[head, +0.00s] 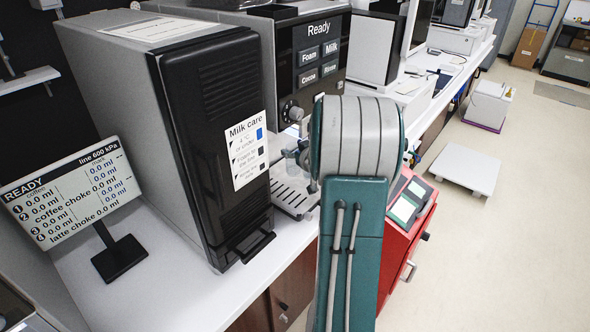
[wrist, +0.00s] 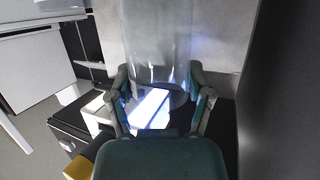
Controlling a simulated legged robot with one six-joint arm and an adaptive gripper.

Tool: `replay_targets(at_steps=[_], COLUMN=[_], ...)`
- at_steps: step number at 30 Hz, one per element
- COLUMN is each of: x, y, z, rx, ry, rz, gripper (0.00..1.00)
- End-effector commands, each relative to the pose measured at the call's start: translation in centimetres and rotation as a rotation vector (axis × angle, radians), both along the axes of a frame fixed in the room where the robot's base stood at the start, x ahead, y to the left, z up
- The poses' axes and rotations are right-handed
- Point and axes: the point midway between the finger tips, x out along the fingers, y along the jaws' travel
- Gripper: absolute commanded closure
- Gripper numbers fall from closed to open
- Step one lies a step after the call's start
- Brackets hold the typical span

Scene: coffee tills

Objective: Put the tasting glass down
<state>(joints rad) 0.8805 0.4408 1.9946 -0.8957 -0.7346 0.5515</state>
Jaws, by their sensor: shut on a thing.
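The clear tasting glass (wrist: 157,40) is in the wrist view, upright in the picture and between the two fingers of my gripper (wrist: 160,88). My gripper is shut on it, with a finger on each side near its lower end. In the head view my own arm hides most of the gripper and the glass, in front of the coffee machine (head: 320,30). The slotted drip tray (head: 292,197) shows below and left of the arm. I cannot tell whether the glass touches anything beneath it.
A black-fronted milk unit (head: 215,110) with a "Milk care" label stands left of the drip tray. A display on a stand (head: 70,190) reads READY at far left. The white counter (head: 160,285) is bare in front of them. A red cabinet (head: 405,235) stands right of my arm.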

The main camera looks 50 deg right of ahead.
Motion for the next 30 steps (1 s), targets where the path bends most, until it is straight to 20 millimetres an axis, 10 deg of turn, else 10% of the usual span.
replay_targets(at_steps=[15,26,27,30], x=[-0.2,0.1,0.1,0.1], y=[-0.4,-0.4,-0.4,-0.4], z=[-6.9,-7.4,-7.5,-7.4], rx=[0.007,0.005,0.005,0.005], ry=[0.003,0.001,0.001,0.002], rz=[-0.002,-0.001,-0.001,-0.001], gripper=[0.82,0.82,0.25,0.00])
